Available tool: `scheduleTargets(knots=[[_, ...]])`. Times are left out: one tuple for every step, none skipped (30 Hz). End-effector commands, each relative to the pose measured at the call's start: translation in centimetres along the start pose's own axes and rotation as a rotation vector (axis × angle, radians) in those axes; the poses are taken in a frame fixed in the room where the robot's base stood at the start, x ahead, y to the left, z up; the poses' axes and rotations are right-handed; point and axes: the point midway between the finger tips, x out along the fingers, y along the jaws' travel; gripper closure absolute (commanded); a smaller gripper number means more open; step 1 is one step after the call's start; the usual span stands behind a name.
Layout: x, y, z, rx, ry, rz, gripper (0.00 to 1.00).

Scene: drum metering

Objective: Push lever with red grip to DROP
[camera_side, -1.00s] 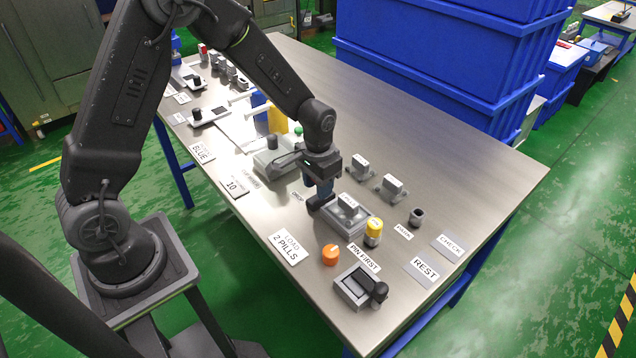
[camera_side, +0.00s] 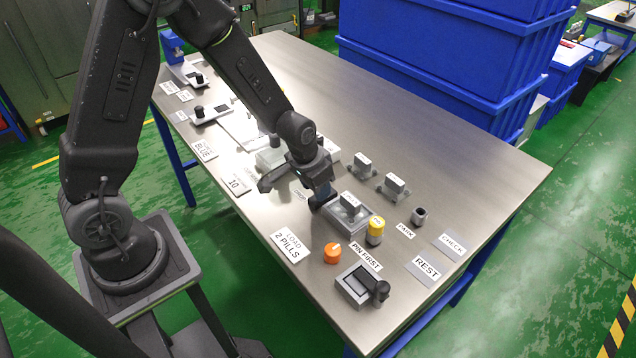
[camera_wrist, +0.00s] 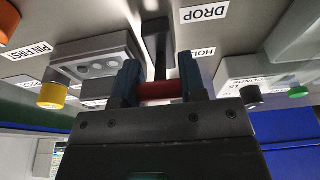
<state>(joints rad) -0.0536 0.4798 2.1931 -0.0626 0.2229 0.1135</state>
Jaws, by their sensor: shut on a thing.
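The red grip (camera_wrist: 162,91) shows in the wrist view as a short red bar between my two blue fingers. My gripper (camera_wrist: 160,64) is shut on it, one finger at each end. A dark lever stem (camera_wrist: 155,42) runs from behind the grip toward the panel. The DROP label (camera_wrist: 205,14) appears upside down at the top, right of the stem. The HOLD label (camera_wrist: 203,52) is partly hidden by the right finger. In the side view my gripper (camera_side: 320,198) is tilted low over the table, and the red grip is hidden there.
Left of my gripper in the wrist view is a grey box with round wells (camera_wrist: 100,68); it sits close by. A yellow-capped post (camera_side: 376,226), an orange knob (camera_side: 332,253) and a black-handled device (camera_side: 365,288) stand nearer the front. Bare tabletop (camera_side: 440,165) lies at right.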

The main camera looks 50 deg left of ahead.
Motion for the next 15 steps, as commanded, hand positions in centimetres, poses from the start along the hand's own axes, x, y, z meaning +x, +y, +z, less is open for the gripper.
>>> scheduleTargets(knots=[[-0.02, 0.02, 0.01, -0.001, 0.010, -0.001, 1.00], [-0.02, 0.01, 0.01, -0.001, 0.014, -0.001, 1.00], [-0.02, 0.01, 0.02, -0.001, 0.016, -0.001, 1.00], [-0.01, 0.01, 0.02, -0.001, 0.017, -0.001, 1.00], [-0.01, 0.01, 0.02, -0.001, 0.017, -0.001, 1.00], [-0.01, 0.01, 0.02, 0.000, 0.016, -0.001, 1.00], [-0.01, 0.00, 0.02, 0.000, 0.016, -0.001, 1.00], [-0.01, 0.00, 0.02, 0.000, 0.016, -0.001, 1.00], [-0.02, 0.00, 0.02, 0.000, 0.016, -0.001, 1.00], [-0.02, 0.00, 0.03, 0.000, 0.016, -0.001, 1.00], [-0.02, 0.00, 0.03, 0.000, 0.016, -0.001, 0.61], [-0.02, 0.00, 0.03, 0.000, 0.015, -0.001, 0.57], [-0.01, 0.00, 0.04, 0.000, 0.015, -0.001, 0.54], [-0.01, 0.00, 0.04, 0.000, 0.015, -0.001, 0.51], [-0.01, 0.00, 0.04, 0.000, 0.015, -0.001, 0.48]])
